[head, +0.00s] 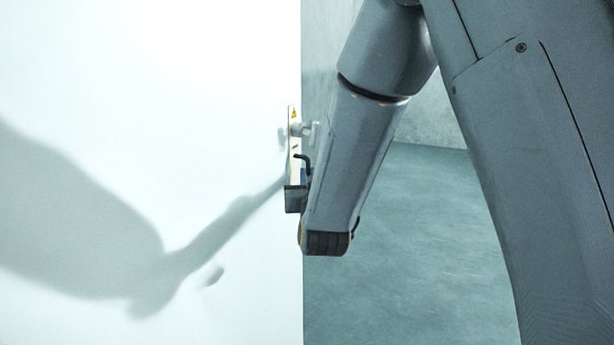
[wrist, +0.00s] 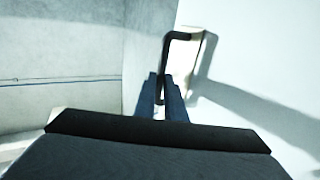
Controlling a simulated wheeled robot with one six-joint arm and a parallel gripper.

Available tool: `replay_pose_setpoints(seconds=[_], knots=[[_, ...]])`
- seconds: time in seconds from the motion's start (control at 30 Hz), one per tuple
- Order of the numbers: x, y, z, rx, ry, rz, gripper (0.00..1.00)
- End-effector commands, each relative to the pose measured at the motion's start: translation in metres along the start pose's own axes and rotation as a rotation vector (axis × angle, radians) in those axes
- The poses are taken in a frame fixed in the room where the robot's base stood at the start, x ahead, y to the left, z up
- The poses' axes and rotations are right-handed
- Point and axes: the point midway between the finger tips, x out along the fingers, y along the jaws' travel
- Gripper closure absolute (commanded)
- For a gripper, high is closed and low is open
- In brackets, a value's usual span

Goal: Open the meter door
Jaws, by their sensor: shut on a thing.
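The meter door (head: 150,60) is a large white panel filling the left half of the head view; it also shows at the right of the wrist view (wrist: 270,60). Near its right edge is a narrow pale handle plate (head: 294,117). A black bar handle (wrist: 166,52) stands out from this plate in the wrist view. My gripper (wrist: 162,90) has its two dark fingers on either side of the handle's lower part, shut on it. In the head view my arm hides most of the fingers and handle.
Right of the door edge lie open grey-green floor (head: 420,240) and a concrete wall (head: 430,115). A grey wall (wrist: 60,50) with a thin dark line stands at the left of the wrist view. My arm's shadow falls across the door.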

Motion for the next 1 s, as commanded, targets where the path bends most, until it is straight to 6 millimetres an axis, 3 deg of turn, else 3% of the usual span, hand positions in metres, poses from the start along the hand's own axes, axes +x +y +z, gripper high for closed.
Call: replay_pose_setpoints(seconds=[0.13,0.17,0.27,0.63,1.0], knots=[[-0.002,-0.004,0.001,-0.003,-0.004,-0.011,1.00],[-0.002,-0.004,0.002,-0.003,-0.004,-0.010,0.85],[-0.001,-0.002,0.001,-0.003,-0.003,-0.007,0.72],[-0.007,0.002,0.001,-0.001,-0.002,0.001,0.72],[-0.063,0.001,0.002,-0.002,-0.002,-0.001,0.72]])
